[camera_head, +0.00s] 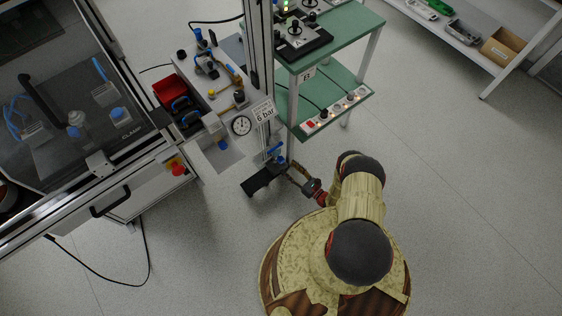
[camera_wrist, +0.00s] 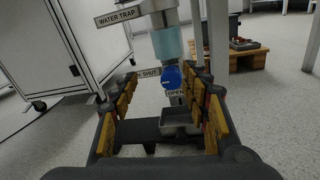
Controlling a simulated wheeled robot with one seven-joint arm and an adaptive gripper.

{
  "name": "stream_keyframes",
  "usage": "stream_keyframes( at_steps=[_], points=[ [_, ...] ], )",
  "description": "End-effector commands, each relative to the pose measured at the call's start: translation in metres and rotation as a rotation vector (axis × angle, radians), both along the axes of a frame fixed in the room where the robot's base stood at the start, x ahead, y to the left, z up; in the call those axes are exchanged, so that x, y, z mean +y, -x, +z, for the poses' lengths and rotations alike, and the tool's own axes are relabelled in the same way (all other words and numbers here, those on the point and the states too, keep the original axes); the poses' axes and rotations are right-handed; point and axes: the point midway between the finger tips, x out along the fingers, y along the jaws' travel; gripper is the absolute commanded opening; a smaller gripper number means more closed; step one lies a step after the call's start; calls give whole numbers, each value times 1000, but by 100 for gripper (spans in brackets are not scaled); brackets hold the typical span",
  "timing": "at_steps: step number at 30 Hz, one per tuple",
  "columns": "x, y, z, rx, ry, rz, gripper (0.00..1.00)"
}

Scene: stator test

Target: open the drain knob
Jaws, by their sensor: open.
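The drain knob (camera_wrist: 171,77) is a round blue knob below the pale cyan bowl of the water trap (camera_wrist: 167,43) in the wrist view. My gripper (camera_wrist: 161,80) is open, with its yellow-padded fingers on either side of the knob in the picture. The knob looks apart from both fingers, but its exact depth between them is hard to tell. A SHUT label (camera_wrist: 148,72) is left of the knob and an OPEN label (camera_wrist: 176,93) is below it. In the head view my gripper (camera_head: 284,167) is beside the post, near the blue trap parts (camera_head: 274,151).
A dark tray (camera_head: 265,178) lies low under the trap; a grey pan (camera_wrist: 181,122) shows there in the wrist view. A 6 bar sign (camera_head: 264,112) and gauge (camera_head: 241,125) are above. The green-topped table (camera_head: 345,35) stands behind. The floor at right is clear.

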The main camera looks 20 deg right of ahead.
Motion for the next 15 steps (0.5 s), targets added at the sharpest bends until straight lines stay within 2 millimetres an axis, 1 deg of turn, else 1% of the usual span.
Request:
stream_keyframes(
  at_steps=[1,3,7,11,15],
  points=[
    [-2,9,-14,0,-9,-39,46],
    [-6,16,-23,-2,-17,-82,46],
    [-10,21,-30,-5,-22,-120,46],
    [-8,13,-31,-6,-21,-122,46],
    [-2,-5,-31,-6,-20,-119,46]
  ],
)
